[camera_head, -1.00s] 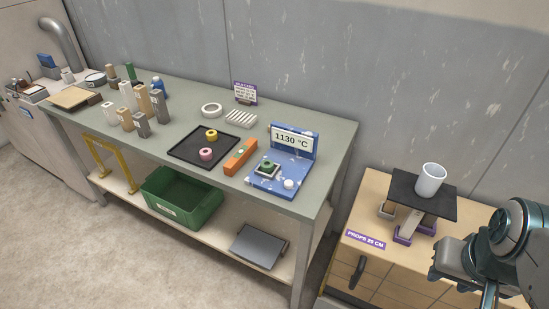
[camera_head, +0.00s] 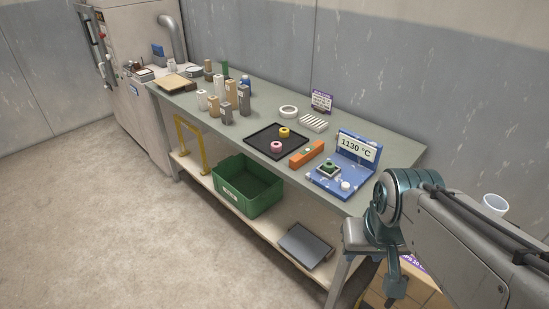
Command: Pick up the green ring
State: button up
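The green ring (camera_head: 329,166) is small and dark green. It sits on a pale square piece on the base of the blue stand (camera_head: 318,178), below the display that reads 1130 °C, near the right end of the workbench. My arm comes in from the right, and my gripper (camera_head: 396,288) hangs low beside the bench's right end, to the right of and nearer than the ring, apart from it. The fingers are too small and dark to tell whether they are open or shut.
A black tray (camera_head: 262,150) holds a yellow ring (camera_head: 284,132) and a pink ring (camera_head: 276,147). An orange level (camera_head: 306,154) lies between tray and stand. Several upright blocks stand farther left. A green crate (camera_head: 247,201) is on the lower shelf. A white cup (camera_head: 494,205) is partly behind my arm.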

aim_at(328, 166)
jog(key=u, duration=0.5)
jog(key=k, duration=0.5)
jog(key=z, duration=0.45)
jog(key=i, duration=0.9)
jog(key=u, duration=0.05)
jog(key=k, duration=0.5)
jog(key=u, duration=0.85)
jog(key=k, duration=1.1)
jog(key=u, duration=0.95)
jog(key=i, duration=1.55)
jog(key=z, duration=0.95)
jog(key=i, duration=1.2)
jog(key=z, duration=1)
